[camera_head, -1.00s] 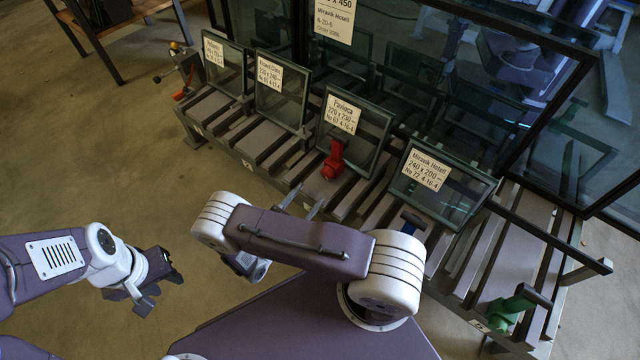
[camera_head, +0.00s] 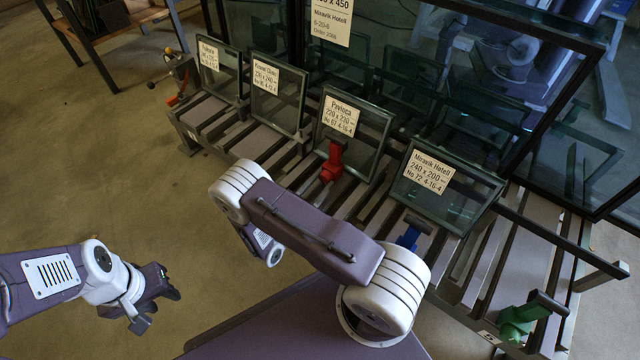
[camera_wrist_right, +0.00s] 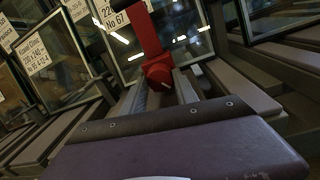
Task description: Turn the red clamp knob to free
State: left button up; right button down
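The red clamp knob (camera_head: 331,163) stands at the foot of the Pavlioca glass pane on the slatted rack, with a dark bar at its top. In the right wrist view the red knob (camera_wrist_right: 157,72) is upright, ahead of my gripper. My right gripper (camera_wrist_right: 163,95) seems open, two narrow grey fingers apart, short of the knob and not visibly touching it; its fingers are hidden in the head view. My left gripper (camera_head: 158,300) hangs over the floor at the lower left, far from the rack; its finger gap is unclear.
A blue clamp (camera_head: 410,236) and a green clamp (camera_head: 520,318) stand further right on the rack (camera_head: 470,270). Labelled glass panes (camera_head: 278,92) lean behind. A large dark-framed pane stands at the back right.

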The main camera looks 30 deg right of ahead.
jog(key=shift+r+n+p, duration=0.25)
jog(key=shift+n+p, duration=1.05)
jog(key=shift+p, duration=0.25)
jog(key=shift+f+n+p, duration=0.1)
jog(key=shift+n+p, duration=0.7)
jog(key=shift+n, duration=0.2)
jog(key=shift+f+n+p, duration=0.1)
jog(key=shift+n+p, duration=0.5)
jog(key=shift+n, duration=0.4)
jog(key=c, duration=0.9)
grip_release()
jog(key=shift+c, duration=0.2)
jog(key=shift+a, duration=0.15)
